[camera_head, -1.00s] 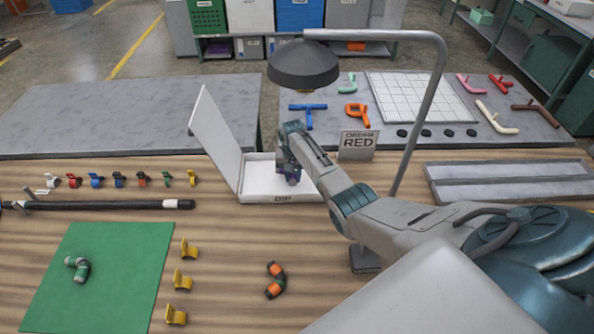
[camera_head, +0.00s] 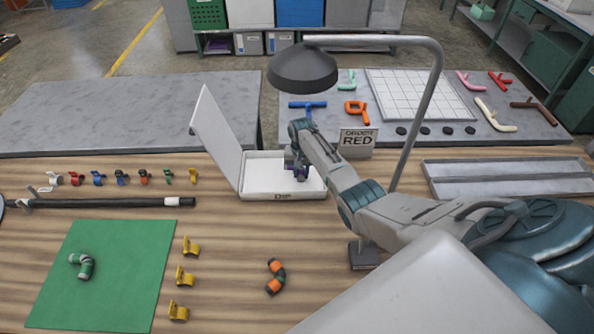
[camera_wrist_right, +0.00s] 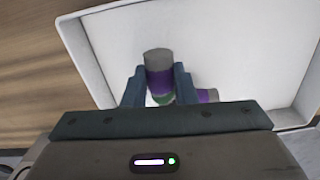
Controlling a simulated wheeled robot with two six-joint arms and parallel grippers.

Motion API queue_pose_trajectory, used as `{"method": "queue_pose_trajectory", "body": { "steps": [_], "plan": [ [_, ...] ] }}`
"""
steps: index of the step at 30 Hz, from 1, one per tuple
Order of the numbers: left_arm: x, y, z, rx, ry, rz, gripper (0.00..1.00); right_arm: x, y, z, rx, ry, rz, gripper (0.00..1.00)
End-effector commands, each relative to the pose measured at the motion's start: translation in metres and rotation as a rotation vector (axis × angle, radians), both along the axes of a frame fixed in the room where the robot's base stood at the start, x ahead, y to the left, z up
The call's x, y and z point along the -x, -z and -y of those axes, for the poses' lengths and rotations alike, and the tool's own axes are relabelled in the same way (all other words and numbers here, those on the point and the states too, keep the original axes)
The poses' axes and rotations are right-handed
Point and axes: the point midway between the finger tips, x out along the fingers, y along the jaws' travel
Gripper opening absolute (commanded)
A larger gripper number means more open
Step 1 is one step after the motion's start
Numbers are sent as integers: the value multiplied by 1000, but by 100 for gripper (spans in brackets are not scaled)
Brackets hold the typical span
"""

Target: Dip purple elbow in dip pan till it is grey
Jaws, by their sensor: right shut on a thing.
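The purple elbow (camera_wrist_right: 160,80) is between the two fingers of my right gripper (camera_wrist_right: 158,88) in the right wrist view. It has a grey end, purple bands and a green part, and a second purple and grey end shows to the right of the fingers. My right gripper also shows in the head view (camera_head: 296,170), over the white dip pan (camera_head: 258,188), which is marked DIP and has a raised lid or panel at its left. The pan's white floor and rim (camera_wrist_right: 85,60) show around the elbow. I cannot tell whether the elbow touches the pan floor. My left gripper is not in view.
A lamp (camera_head: 303,68) hangs over the pan, its pole to the right.

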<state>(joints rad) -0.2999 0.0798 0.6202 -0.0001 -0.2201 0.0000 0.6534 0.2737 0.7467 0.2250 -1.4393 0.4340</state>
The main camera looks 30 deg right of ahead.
Motion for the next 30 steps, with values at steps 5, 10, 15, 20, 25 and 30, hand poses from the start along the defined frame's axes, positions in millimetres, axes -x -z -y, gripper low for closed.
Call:
{"method": "queue_pose_trajectory", "body": {
  "steps": [5,10,15,20,25,30],
  "plan": [
    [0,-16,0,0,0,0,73,0,-23,0,1,0,1,2],
    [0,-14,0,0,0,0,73,-1,-36,1,0,1,2,2],
    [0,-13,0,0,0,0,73,-1,-54,0,0,0,2,2],
    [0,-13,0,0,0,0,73,-1,-70,0,0,0,2,2],
    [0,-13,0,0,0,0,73,0,-87,1,1,1,2,2],
    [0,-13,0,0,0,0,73,0,-100,1,1,1,2,2]
  ]
}}
